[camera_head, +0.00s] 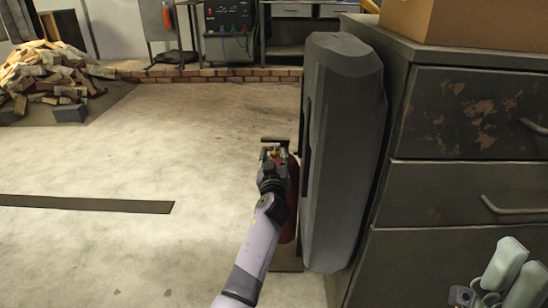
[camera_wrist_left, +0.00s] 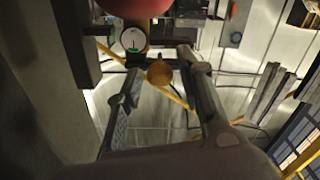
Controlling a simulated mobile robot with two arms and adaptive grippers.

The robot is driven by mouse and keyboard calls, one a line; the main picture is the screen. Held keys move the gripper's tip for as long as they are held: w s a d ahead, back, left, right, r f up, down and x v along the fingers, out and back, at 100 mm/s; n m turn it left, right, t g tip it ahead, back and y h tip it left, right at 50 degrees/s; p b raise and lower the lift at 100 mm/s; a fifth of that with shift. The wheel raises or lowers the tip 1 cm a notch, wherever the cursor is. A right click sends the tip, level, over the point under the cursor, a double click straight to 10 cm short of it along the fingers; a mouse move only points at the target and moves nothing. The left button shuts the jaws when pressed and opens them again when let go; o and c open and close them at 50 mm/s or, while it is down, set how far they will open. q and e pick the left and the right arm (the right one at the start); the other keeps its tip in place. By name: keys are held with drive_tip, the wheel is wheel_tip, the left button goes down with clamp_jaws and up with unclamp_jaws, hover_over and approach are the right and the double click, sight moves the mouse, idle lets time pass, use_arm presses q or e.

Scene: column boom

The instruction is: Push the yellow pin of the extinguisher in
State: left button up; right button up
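The red fire extinguisher (camera_head: 291,205) stands upright against the side of a grey padded block, partly hidden behind my left arm. In the left wrist view its red body (camera_wrist_left: 138,5) shows at the top edge, with a round gauge (camera_wrist_left: 133,38) below it. The yellow pin (camera_wrist_left: 159,72) has a rounded end and lies between the fingertips of my left gripper (camera_wrist_left: 157,66). That gripper is open, with a gap on both sides of the pin. In the head view my left gripper (camera_head: 274,157) is at the extinguisher's top. My right gripper (camera_head: 508,275) is at the lower right, away from it.
The grey block (camera_head: 343,150) and a drawer cabinet (camera_head: 470,120) close off the right side. A cardboard box (camera_head: 480,20) sits on the cabinet. The floor to the left is free, apart from a dark strip (camera_head: 85,203). A rubble pile (camera_head: 45,75) lies far left.

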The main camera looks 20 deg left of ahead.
use_arm(q)
clamp_jaws()
idle(0.6)
